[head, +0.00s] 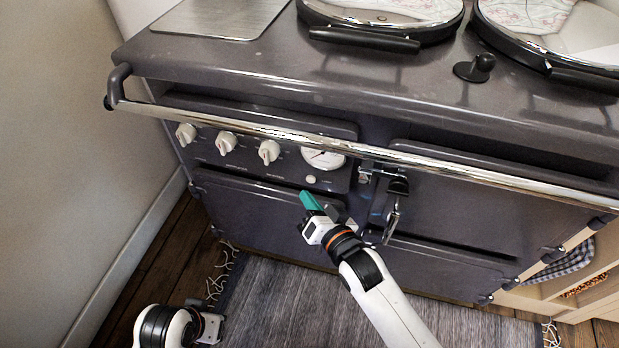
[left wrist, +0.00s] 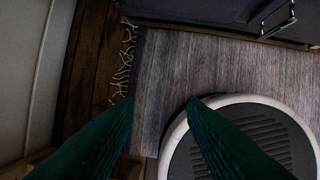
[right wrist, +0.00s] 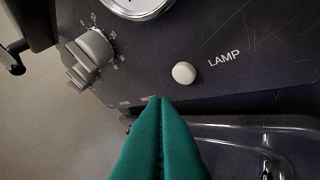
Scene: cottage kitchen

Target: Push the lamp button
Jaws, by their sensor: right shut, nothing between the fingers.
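The lamp button (head: 311,179) is a small round cream knob on the stove's dark control panel, below the dial gauge. In the right wrist view the button (right wrist: 184,73) sits left of the printed word LAMP. My right gripper (head: 306,196) has green fingers, shut and empty, just below the button in the head view. In the right wrist view its fingertips (right wrist: 160,100) are below and slightly left of the button, with a visible gap in the picture. My left gripper is open and empty over the floor in the left wrist view (left wrist: 158,102).
White knobs (head: 227,143) and the gauge (head: 323,157) share the panel. A chrome rail (head: 260,128) runs across the stove front above it. A door latch (head: 393,205) is right of my right gripper. A grey rug (head: 270,290) lies on the floor.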

